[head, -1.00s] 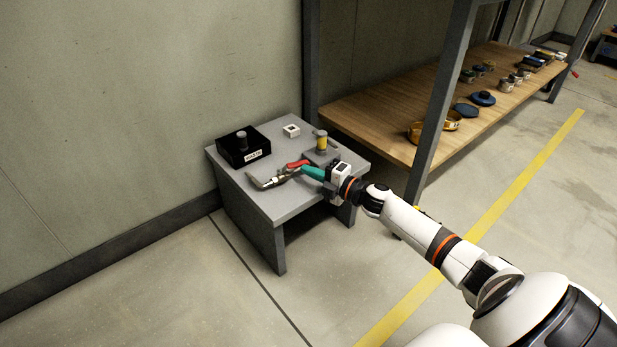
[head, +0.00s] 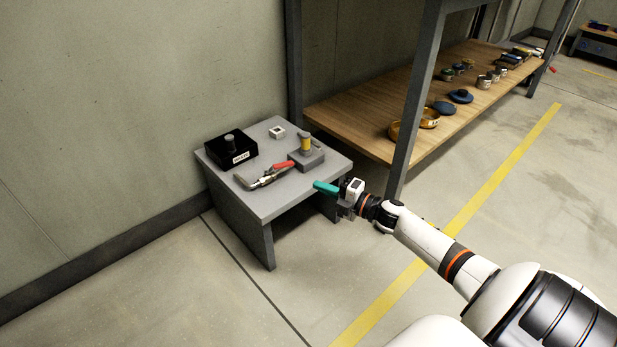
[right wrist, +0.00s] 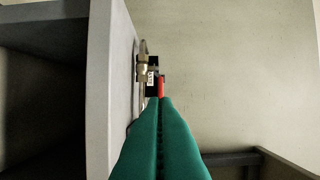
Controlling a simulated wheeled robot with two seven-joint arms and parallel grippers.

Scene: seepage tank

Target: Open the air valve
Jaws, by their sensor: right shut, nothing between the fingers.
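The air valve, a metal fitting (head: 262,179) with a red lever handle (head: 284,165), lies along the front part of the small grey table (head: 275,205). In the right wrist view the metal fitting (right wrist: 143,66) and red handle (right wrist: 161,87) show just beyond my fingertips, partly hidden by them. My right gripper (head: 316,185) has teal fingers that are shut and empty. It is off the table's right front edge, apart from the valve, pointing left toward it. The closed fingers (right wrist: 160,100) fill the lower middle of the wrist view. My left gripper is not in view.
On the table also stand a black box (head: 217,150) with a white label, a small white square piece (head: 277,132) and a grey block (head: 308,160) with a yellow-banded cylinder. A shelf (head: 360,115) with several tins stands behind right. Floor in front is clear.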

